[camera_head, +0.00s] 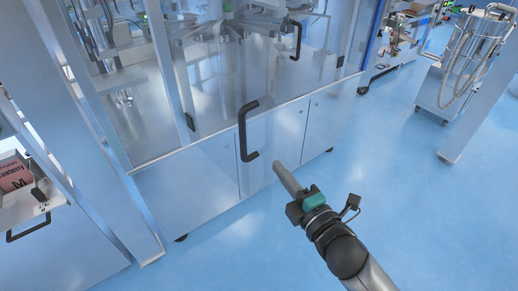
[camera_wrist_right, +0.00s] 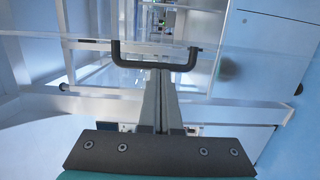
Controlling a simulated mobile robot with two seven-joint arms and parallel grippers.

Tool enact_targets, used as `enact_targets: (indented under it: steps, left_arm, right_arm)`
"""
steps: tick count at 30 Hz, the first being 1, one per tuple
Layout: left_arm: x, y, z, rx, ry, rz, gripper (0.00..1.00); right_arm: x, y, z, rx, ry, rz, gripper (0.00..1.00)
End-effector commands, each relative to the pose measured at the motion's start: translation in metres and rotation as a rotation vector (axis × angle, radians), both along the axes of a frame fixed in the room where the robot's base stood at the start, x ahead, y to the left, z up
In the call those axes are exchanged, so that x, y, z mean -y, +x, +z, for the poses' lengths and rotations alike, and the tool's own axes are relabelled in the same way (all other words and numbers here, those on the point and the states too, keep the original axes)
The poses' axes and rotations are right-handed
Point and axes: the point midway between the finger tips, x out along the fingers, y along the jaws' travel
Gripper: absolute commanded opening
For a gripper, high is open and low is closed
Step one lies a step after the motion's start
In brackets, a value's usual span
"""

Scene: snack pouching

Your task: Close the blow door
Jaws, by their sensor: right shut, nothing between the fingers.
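The blow door is a clear panel with a black bar handle (camera_head: 243,130) in the middle of the head view. The handle hangs in front of the machine's lower cabinet, so the door appears swung out from the frame; its clear edges are hard to make out. My right gripper (camera_head: 278,166) is shut and empty, low and to the right of the handle. In the right wrist view, the handle (camera_wrist_right: 155,66) lies across the tips of the shut fingers (camera_wrist_right: 160,73). I cannot tell whether they touch. My left gripper is not in view.
A second black handle (camera_head: 296,40) is on the clear panel farther right. White cabinet doors (camera_head: 205,177) stand below. A station with a red box (camera_head: 14,174) is at the left, and a wheeled cart (camera_head: 460,72) at the upper right. The blue floor (camera_head: 440,220) at the right is clear.

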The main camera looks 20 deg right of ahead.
Motion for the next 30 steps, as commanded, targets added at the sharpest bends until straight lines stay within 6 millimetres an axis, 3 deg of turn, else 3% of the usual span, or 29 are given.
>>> enact_targets:
  steps: [8,21,30]
  left_arm:
    - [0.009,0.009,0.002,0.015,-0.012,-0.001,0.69]
    - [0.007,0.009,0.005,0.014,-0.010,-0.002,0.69]
    - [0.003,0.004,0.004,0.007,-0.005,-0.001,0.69]
  right_arm:
    - [-0.004,0.019,0.006,0.014,-0.009,0.002,0.00]
    - [-0.015,0.079,0.005,0.010,-0.005,0.002,0.00]
    - [-0.019,0.097,0.004,0.008,-0.006,0.002,0.00]
